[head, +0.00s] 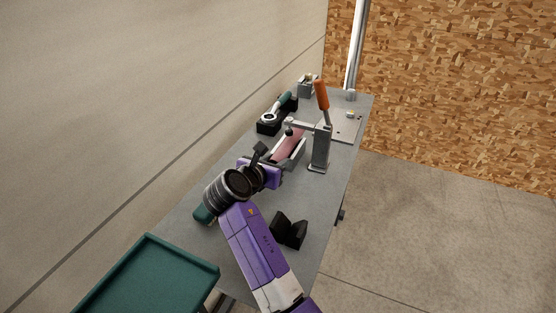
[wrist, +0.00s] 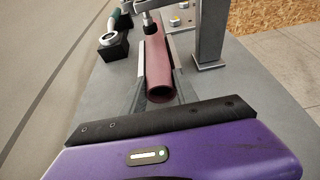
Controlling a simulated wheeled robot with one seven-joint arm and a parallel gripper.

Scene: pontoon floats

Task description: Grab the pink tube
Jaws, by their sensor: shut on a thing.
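The pink tube (head: 287,146) lies lengthwise in a grey cradle (head: 300,150) on the workbench. Its open near end faces the camera in the wrist view (wrist: 159,78). My gripper (head: 272,160) is at that near end and is shut on the tube; its fingertips are mostly hidden. A grey clamp (head: 321,150) with an orange handle (head: 321,95) stands to the right of the tube. The clamp's arm reaches over the tube, and its dark tip (wrist: 148,28) is over the far part. I cannot tell whether the tip touches the tube.
A ratchet-like tool (head: 271,116) lies in a black holder behind left. A black V-shaped block (head: 288,231) stands near the bench's right edge. A green tray (head: 150,285) is at the front left. The wall runs close along the bench (head: 185,220).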

